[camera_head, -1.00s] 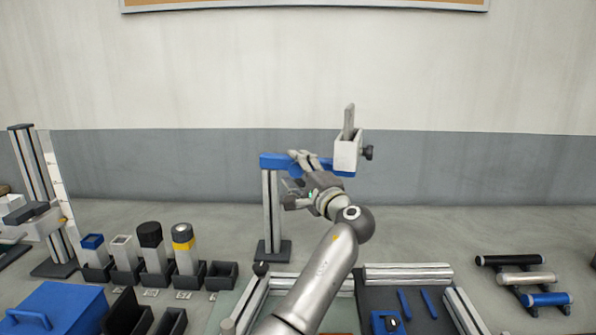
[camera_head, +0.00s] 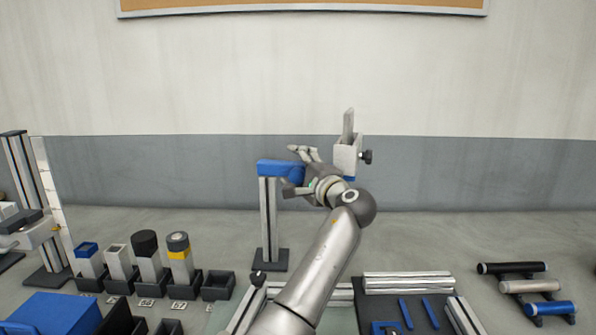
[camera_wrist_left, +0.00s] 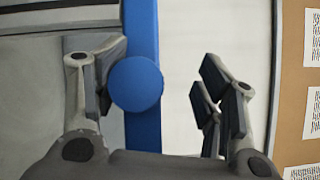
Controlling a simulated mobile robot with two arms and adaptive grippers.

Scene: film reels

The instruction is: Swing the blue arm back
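The blue arm (camera_head: 274,168) extends right from the top of a grey post (camera_head: 268,215) and carries a pale block (camera_head: 347,158) with a dark side knob and an upright grey plate. My left gripper (camera_head: 297,170) is at the blue arm and hides its middle. In the left wrist view the blue arm (camera_wrist_left: 144,35) and a round blue knob (camera_wrist_left: 136,84) lie between the spread fingers of my left gripper (camera_wrist_left: 158,88). The left-hand finger is close beside the knob; I cannot tell if they touch. The right-hand fingers are apart from the blue arm. My right gripper is out of view.
Several bottles in dark holders (camera_head: 148,258) stand at the left, beside a blue box (camera_head: 52,314) and a tall stand (camera_head: 30,190). A dark tray (camera_head: 390,307) with blue strips is at front right, with rollers (camera_head: 530,286) beyond it. The wall is behind.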

